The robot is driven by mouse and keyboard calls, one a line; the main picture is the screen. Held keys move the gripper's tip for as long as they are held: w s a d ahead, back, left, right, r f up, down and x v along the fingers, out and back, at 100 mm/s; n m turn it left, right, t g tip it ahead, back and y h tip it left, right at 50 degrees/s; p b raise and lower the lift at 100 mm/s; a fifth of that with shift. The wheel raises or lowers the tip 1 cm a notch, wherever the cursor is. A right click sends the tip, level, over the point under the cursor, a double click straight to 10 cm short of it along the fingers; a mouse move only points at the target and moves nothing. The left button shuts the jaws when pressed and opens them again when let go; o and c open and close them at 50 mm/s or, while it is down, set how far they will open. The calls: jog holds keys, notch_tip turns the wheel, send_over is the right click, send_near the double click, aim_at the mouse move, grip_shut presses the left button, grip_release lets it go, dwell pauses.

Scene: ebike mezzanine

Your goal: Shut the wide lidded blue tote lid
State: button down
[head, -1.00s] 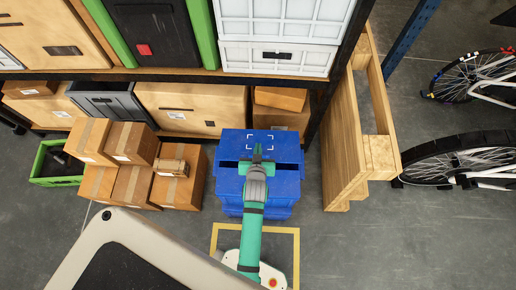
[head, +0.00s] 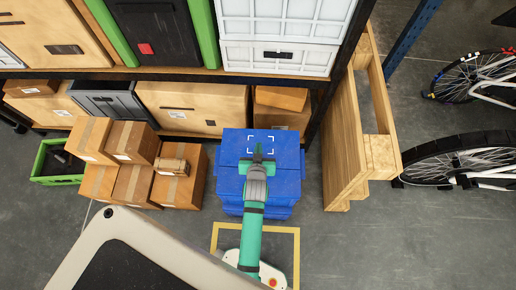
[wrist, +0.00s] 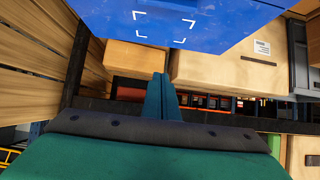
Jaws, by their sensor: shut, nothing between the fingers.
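The wide blue tote (head: 230,190) stands on the floor in front of the shelving. Its blue lid (head: 235,145), with white corner marks on top, lies across it, and no dark gap shows between the two visible lid halves. My gripper (head: 258,152) is over the middle of the lid with its fingers together and empty; contact cannot be told from here. In the wrist view the fingers (wrist: 162,97) are closed, and the marked lid (wrist: 200,22) fills the top. My arm hides part of the tote's front.
Stacked cardboard boxes (head: 125,150) stand left of the tote, with a green crate (head: 50,180) beyond. A wooden pallet (head: 345,130) stands upright close on the right, then bicycles (head: 470,160). Loaded shelves are behind. A yellow floor outline (head: 297,240) lies in front.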

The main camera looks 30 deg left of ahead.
jog(key=s+d, duration=0.3)
jog(key=s, duration=0.5)
jog(key=shift+s+d+r, duration=0.3)
jog(key=shift+d+r, duration=0.1)
jog(key=shift+r, duration=0.05)
